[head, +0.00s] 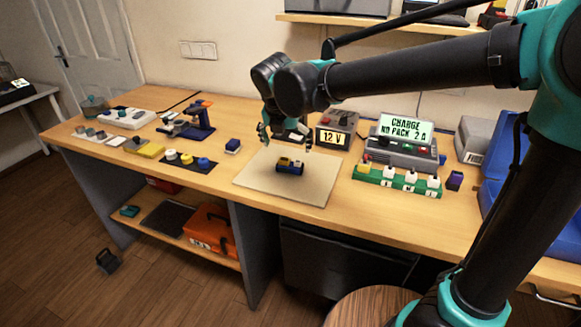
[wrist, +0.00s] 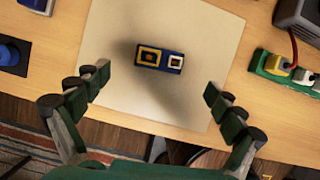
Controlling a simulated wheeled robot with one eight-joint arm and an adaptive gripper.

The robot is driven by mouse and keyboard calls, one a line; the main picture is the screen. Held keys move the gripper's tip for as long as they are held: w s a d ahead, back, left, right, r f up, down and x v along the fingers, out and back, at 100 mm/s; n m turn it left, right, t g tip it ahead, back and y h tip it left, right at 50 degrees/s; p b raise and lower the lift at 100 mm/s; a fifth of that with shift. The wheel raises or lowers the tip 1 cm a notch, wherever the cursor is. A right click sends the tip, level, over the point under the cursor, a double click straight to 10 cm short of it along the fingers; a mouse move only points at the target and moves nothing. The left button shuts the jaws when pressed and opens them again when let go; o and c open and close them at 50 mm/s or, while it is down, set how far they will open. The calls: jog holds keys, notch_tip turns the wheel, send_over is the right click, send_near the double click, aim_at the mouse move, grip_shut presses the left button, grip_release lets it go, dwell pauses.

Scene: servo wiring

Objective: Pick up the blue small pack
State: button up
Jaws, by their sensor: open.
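A small blue block with a pale top (head: 233,146), which looks like the blue small pack, stands on the table just left of the pale mat. It is cut off at the top left of the wrist view (wrist: 38,5). A dark blue piece with a yellow-framed part and a white-framed part (head: 290,168) lies on the mat; it also shows in the wrist view (wrist: 160,60). My gripper (head: 286,140) is open and empty above the mat. Its spread fingers in the wrist view (wrist: 157,85) are on either side below the blue piece, touching nothing.
The pale mat (head: 310,192) is otherwise bare. A 12 V supply (head: 333,137) and a charger with a lit display (head: 402,135) stand behind and right. A green strip with white posts (head: 398,181) and a purple block (head: 454,180) are at right. A black mat with knobs (head: 187,163) lies left.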

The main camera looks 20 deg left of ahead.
aim_at(291, 163)
jog(key=x, duration=0.8)
jog(key=shift+f, duration=0.25)
jog(key=c, duration=1.3)
jog(key=shift+r, duration=0.1)
